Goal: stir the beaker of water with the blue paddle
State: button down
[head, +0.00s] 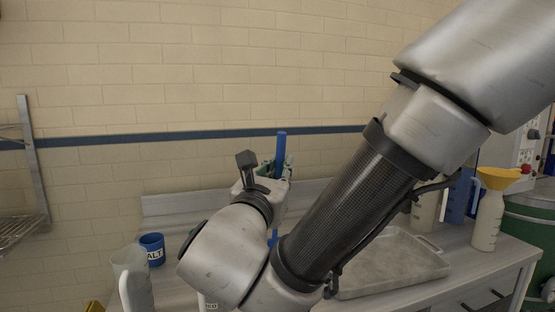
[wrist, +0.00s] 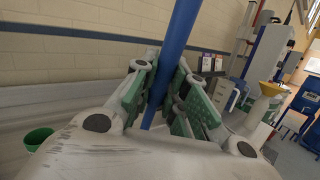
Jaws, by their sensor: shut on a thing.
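The blue paddle (head: 281,147) stands nearly upright in my gripper (head: 273,180); its shaft shows above the fingers, and a short blue piece shows below them. In the wrist view the green-padded fingers of my gripper (wrist: 166,82) are shut on the blue shaft (wrist: 182,35), which leans slightly. The paddle's lower end is hidden behind my arm and gripper. A pale translucent jug with a handle (head: 132,280) stands at the lower left of the head view. I cannot tell whether it is the beaker of water; no other clear beaker shows, and my arm hides part of the bench.
A blue cup lettered "ALT" (head: 152,250) stands behind the jug. A grey tray (head: 400,286) lies right of my arm. A bottle with a yellow funnel (head: 488,222) and a blue container (head: 456,198) stand at the right. A green cup (wrist: 38,139) shows in the wrist view.

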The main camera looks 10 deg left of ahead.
jog(key=shift+w+a+f, duration=0.15)
jog(key=shift+w+f, duration=0.1)
jog(key=shift+f, duration=1.45)
jog(key=shift+w+a+f, duration=0.15)
jog(key=shift+w+f, duration=0.15)
jog(key=shift+f, duration=1.35)
jog(key=shift+w+a+f, duration=0.15)
jog(key=shift+w+f, duration=0.1)
jog(key=shift+f, duration=1.45)
jog(key=shift+s, duration=0.1)
